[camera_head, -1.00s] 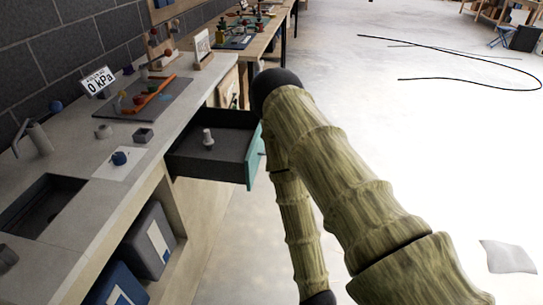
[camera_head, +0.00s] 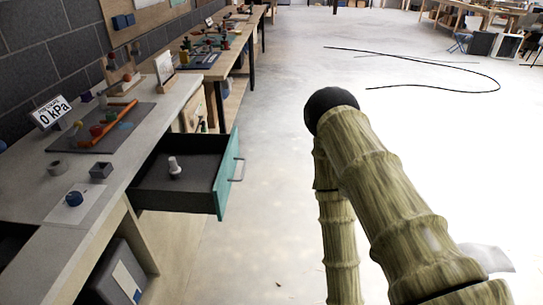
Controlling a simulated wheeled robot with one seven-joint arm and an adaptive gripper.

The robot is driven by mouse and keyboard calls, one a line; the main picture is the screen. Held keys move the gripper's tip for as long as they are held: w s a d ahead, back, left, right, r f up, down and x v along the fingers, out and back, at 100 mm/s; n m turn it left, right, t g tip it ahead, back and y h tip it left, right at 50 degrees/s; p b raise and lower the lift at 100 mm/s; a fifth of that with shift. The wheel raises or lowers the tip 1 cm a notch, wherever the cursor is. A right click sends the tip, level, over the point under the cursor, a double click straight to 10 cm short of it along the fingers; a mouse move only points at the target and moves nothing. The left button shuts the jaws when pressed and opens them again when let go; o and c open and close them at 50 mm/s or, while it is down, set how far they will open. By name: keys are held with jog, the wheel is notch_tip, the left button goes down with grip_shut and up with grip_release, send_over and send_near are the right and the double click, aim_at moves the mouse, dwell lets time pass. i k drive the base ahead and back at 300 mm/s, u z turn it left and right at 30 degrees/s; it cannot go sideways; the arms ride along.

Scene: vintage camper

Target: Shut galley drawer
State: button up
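The galley drawer (camera_head: 186,170) stands pulled out from the counter at left. It has a dark inside and a teal front (camera_head: 229,174) with a pale bar handle (camera_head: 238,170). A small light grey peg-like object (camera_head: 174,167) stands inside it. My arm, with a bamboo-like surface, rises from the lower right and ends in a dark rounded joint to the right of the drawer front, with a visible gap between them in the picture. My gripper is not seen in this view.
The counter (camera_head: 40,190) carries a grey mat with coloured pieces, a "0 kPa" sign (camera_head: 50,112), a small dark box (camera_head: 101,168) and a blue object on white paper. Below is an open bay with a bin (camera_head: 118,275).

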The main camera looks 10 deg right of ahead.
aim_at(208, 162)
jog(key=z, duration=0.15)
jog(key=i, duration=1.05)
jog(key=u, duration=0.1)
